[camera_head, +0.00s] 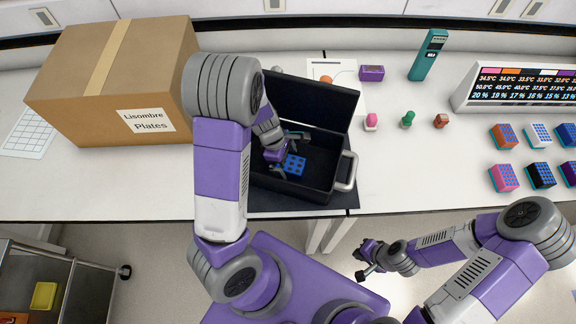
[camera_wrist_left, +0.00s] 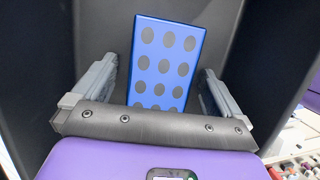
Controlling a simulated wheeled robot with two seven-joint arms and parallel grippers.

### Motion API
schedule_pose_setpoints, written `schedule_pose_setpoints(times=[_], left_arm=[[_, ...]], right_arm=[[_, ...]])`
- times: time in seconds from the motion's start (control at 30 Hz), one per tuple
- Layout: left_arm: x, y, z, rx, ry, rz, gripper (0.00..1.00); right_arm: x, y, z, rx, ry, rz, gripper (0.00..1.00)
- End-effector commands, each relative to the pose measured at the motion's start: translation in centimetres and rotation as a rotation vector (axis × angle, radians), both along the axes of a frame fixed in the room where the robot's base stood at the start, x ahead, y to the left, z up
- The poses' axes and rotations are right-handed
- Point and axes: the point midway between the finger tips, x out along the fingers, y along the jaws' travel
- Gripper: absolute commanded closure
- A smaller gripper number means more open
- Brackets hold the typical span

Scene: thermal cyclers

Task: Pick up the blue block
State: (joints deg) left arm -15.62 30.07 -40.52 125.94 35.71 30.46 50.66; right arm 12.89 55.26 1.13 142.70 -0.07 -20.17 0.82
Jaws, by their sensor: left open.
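The blue block (camera_head: 294,164) with dark round wells lies inside the open black box (camera_head: 330,135) on the bench. In the left wrist view the blue block (camera_wrist_left: 165,62) stands out between the two grey fingers, with clear gaps at both sides. My left gripper (camera_head: 287,149) reaches down into the black box and is open; in the left wrist view it (camera_wrist_left: 158,90) has nothing between its fingers that it touches. Part of the block is hidden behind the gripper. My right gripper (camera_head: 367,262) hangs in front of the bench over the floor, too small to tell its jaw state.
The box's raised lid (camera_head: 310,98) and its handle (camera_head: 347,171) stand close to my left arm. A cardboard box (camera_head: 110,75) stands to the left. Several coloured blocks, such as the pink one (camera_head: 503,177), and a display (camera_head: 520,85) are at the right.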

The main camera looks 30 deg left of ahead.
Motion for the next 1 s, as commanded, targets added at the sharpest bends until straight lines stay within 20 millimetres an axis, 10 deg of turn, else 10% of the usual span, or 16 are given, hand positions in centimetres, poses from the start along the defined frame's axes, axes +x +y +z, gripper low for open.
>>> schedule_pose_setpoints(times=[0.23, 0.73, 1.0], left_arm=[[-0.01, -0.06, -0.01, 0.0, 0.0, -0.001, 0.03], [-0.01, -0.06, 0.0, -0.001, 0.0, -0.001, 0.8], [0.06, -0.08, 0.35, -0.002, -0.002, -0.002, 0.81]], right_arm=[[0.0, 0.01, 0.04, 0.0, 0.0, 0.0, 1.0], [0.0, 0.0, 0.03, 0.0, 0.0, 0.0, 1.0], [0.0, 0.0, 0.19, 0.0, 0.0, 0.0, 1.0]])
